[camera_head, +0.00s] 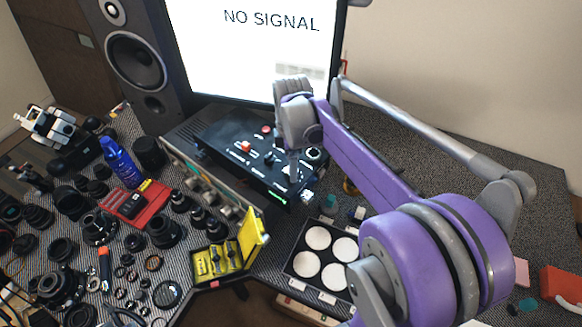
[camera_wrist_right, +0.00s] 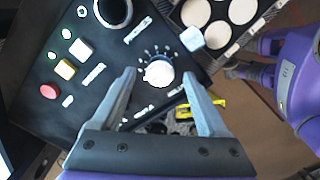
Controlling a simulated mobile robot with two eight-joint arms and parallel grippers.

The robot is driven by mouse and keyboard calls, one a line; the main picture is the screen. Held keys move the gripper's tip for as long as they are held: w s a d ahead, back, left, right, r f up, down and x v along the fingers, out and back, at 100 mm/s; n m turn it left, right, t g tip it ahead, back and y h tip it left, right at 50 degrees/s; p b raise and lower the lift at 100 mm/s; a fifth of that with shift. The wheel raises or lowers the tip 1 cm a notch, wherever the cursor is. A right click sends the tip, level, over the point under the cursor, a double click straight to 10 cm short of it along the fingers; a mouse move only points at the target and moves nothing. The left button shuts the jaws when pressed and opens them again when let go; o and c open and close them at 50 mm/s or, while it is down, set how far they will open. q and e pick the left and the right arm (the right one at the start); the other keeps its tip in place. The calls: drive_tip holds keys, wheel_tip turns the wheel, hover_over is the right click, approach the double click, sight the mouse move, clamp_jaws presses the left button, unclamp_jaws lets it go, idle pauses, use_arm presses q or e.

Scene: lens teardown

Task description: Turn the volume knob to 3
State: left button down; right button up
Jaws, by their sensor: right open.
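A black control panel (camera_head: 232,150) stands below the monitor in the head view and fills the upper left of the right wrist view (camera_wrist_right: 108,60). On it a round white knob (camera_wrist_right: 158,74) with an arc of white tick marks and small labels shows in the right wrist view. The label figures are too small to read. My right gripper (camera_wrist_right: 162,82) is open, its two fingers on either side of the knob with gaps showing. In the head view my right gripper (camera_head: 293,168) points down at the panel and hides part of it. My left gripper is not in view.
The panel also bears a red button (camera_wrist_right: 49,91), a yellow button (camera_wrist_right: 65,69) and a black round part (camera_wrist_right: 113,10). A monitor (camera_head: 250,50) reads NO SIGNAL. A tray of white discs (camera_head: 296,283) and an open yellow case (camera_head: 247,240) lie in front. Lens parts crowd the left.

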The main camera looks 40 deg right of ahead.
drive_tip(key=shift+f, duration=0.95)
drive_tip(key=shift+c, duration=0.4)
clamp_jaws()
